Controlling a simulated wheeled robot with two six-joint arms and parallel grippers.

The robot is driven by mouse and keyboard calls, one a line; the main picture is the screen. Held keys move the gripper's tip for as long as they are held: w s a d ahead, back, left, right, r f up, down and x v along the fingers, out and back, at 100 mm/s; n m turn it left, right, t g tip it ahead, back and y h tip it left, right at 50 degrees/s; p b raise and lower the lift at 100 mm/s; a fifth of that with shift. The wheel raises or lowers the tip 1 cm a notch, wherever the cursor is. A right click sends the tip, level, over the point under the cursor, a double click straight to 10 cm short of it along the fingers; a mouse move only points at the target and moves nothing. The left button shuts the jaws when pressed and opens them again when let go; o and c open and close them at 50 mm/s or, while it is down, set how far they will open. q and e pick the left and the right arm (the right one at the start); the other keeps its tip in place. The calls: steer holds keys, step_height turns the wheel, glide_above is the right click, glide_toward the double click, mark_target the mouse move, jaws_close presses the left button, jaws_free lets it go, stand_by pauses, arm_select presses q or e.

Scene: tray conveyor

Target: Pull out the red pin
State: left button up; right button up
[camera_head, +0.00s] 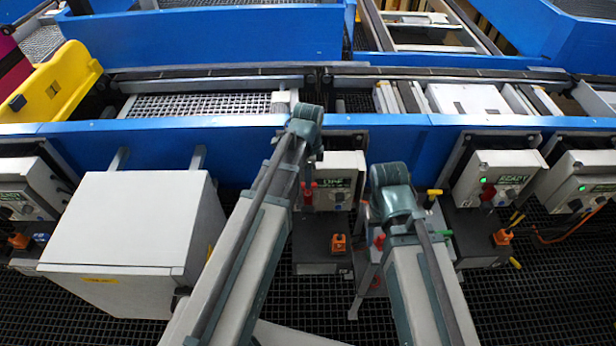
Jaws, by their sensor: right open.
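A small red piece (379,241), perhaps the red pin, shows at the left edge of my right arm, mostly hidden by it. Another red part (308,190) shows at the left of the middle control box, just below the end of my left arm; I cannot tell whether it is a pin or a button. My left arm reaches up to the blue rail, and its fingers cannot be made out. My right arm's rounded teal joint (392,186) is in front of the middle station. My right gripper is open, but its fingertips are largely hidden behind the arm.
A yellow handle (433,192) and a green one (446,233) stick out right of my right arm. An orange switch (338,243) is below the middle control box (340,170). A large white cabinet (130,220) stands at left. The blue conveyor rail (240,135) crosses behind.

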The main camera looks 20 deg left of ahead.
arm_select(q)
step_height(320, 180, down, 4)
steer(key=b, duration=0.2)
steer(key=shift+r+b, duration=0.15)
steer(key=shift+b, duration=0.15)
arm_select(e)
step_height(320, 180, down, 4)
steer(key=shift+r, duration=0.15)
arm_select(q)
jaws_close()
steer(key=shift+r+p, duration=0.5)
arm_select(e)
steer(key=shift+r, duration=0.5)
arm_select(q)
steer(key=shift+r+p, duration=2.4)
steer(key=shift+p, duration=0.05)
arm_select(e)
steer(key=shift+r, duration=2.45)
arm_select(q)
step_height(320, 180, up, 4)
steer(key=p, duration=0.4)
steer(key=shift+r, duration=0.1)
arm_select(e)
step_height(320, 180, up, 4)
